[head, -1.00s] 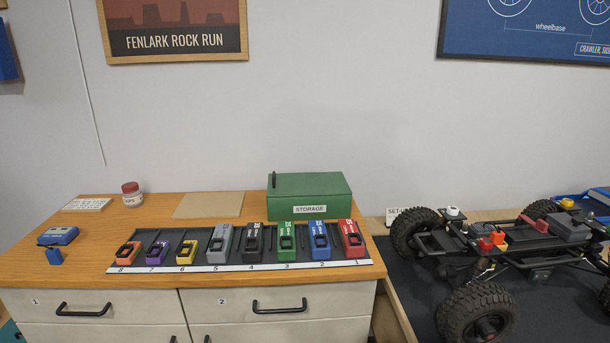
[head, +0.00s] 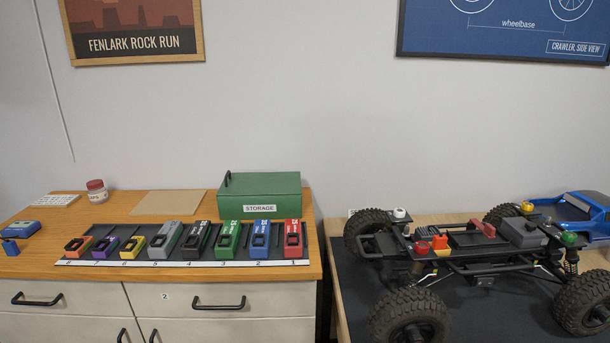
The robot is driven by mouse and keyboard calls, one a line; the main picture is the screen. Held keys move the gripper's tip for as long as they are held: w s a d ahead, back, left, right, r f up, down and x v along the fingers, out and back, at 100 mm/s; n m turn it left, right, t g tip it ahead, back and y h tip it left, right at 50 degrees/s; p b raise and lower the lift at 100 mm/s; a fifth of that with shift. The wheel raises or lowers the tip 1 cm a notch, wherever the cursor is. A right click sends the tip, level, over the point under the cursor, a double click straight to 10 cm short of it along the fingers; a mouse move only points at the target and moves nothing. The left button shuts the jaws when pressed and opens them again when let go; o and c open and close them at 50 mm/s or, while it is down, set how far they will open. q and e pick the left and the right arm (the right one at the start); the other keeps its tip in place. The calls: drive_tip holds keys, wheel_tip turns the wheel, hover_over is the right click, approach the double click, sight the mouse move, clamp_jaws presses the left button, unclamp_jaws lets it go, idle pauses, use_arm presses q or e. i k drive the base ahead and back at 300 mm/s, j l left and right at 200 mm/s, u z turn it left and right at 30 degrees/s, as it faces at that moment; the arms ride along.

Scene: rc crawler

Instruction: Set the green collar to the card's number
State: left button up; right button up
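A green collar (head: 569,239) sits on top of a shock at the right front of the crawler (head: 480,245), by the front right wheel. Its setting is too small to read. Only a sliver of a white card (head: 352,212) shows behind the crawler's rear left tire. Another white card (head: 53,201) with small text lies at the back left of the wooden cabinet; I cannot read either one. Neither of my grippers shows in the head view.
White, red, orange and yellow caps also sit on the crawler, which stands on a dark mat. A blue car body (head: 590,212) lies behind it.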

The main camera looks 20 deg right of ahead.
sight(566, 236)
drive_tip(key=k+l, duration=0.1)
drive_tip(key=l, duration=0.3)
drive_tip(key=k+l, duration=0.1)
drive_tip(key=l, duration=0.75)
drive_tip(key=k+l, duration=0.15)
drive_tip(key=l, duration=0.3)
